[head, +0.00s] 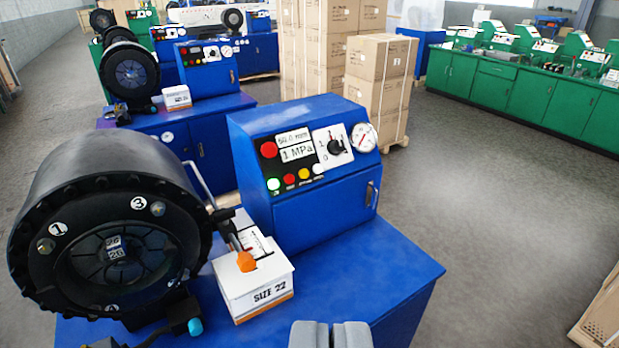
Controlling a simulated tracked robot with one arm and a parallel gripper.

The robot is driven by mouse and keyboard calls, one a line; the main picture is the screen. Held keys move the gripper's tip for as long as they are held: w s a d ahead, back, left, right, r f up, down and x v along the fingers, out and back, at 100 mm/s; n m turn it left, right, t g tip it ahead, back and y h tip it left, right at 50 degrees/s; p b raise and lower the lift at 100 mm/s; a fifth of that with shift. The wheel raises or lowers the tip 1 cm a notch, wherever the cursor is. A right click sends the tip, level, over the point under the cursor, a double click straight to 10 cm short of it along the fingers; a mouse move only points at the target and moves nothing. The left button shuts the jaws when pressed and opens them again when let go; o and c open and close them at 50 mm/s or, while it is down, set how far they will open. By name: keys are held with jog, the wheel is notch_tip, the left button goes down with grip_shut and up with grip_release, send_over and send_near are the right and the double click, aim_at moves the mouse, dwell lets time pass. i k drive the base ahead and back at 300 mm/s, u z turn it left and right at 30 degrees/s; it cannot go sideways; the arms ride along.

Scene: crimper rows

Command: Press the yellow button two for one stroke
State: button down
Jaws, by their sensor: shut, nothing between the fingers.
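The nearest blue crimper has a slanted control panel (252,140) on its blue control box. A small yellow button (304,173) sits in the lower row of that panel, between a red button (289,179) and a white button (318,168). I cannot read a number beside it, nor tell whether it is pressed. My gripper (330,335) shows at the bottom edge as two grey fingers close together, shut and empty. In the picture it is below the control box and apart from the panel.
A larger red button (269,149), two displays, a black rotary switch (335,146) and a gauge (363,137) share the panel. A black crimper head (120,235) and a "SIZE 22" box (258,285) stand left. Cartons (380,75) stand behind.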

aim_at(303, 173)
jog(key=u, duration=0.1)
jog(key=i, duration=0.95)
jog(key=z, duration=0.1)
